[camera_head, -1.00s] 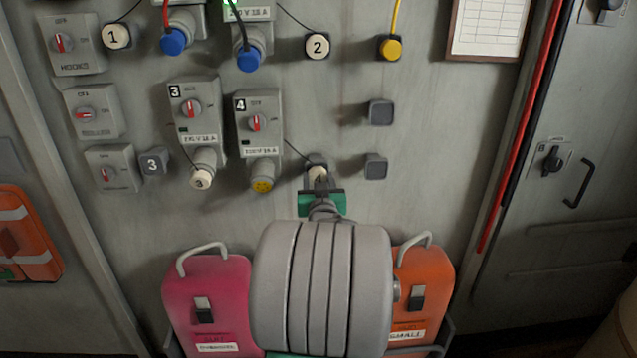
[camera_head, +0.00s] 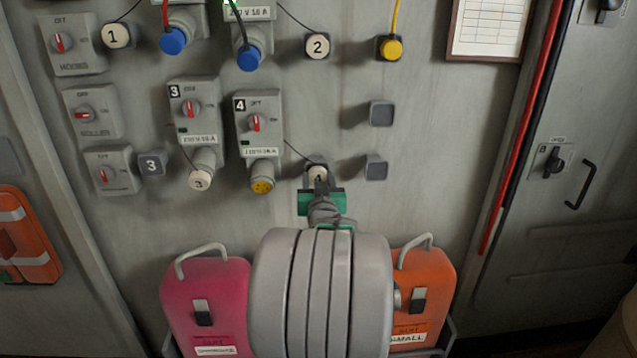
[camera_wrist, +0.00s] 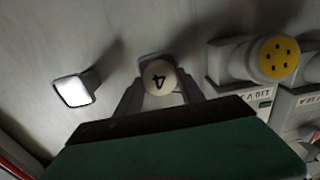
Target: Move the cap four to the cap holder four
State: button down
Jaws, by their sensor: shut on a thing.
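Cap four (camera_head: 316,172) is a round white cap marked 4, on a thin dark cord. In the wrist view the cap (camera_wrist: 159,77) faces me, between my two fingers. My gripper (camera_head: 320,184), with its green body, is shut on the cap. Cap holder four (camera_wrist: 147,60) is a grey block on the wall right behind the cap, mostly hidden by it. The cap is lined up with the holder and looks seated on it or touching it; the exact depth cannot be told.
Socket four (camera_head: 262,185), with its yellow face uncovered, is left of the cap. An empty grey holder (camera_head: 376,167) is to the right. Cap three (camera_head: 201,181) covers socket three. Pink (camera_head: 207,290) and orange (camera_head: 424,285) cases stand below, beside my arm.

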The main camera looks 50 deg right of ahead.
jog(key=shift+w+d, duration=0.15)
jog(key=c, duration=0.6)
grip_release()
jog(key=shift+c, duration=0.2)
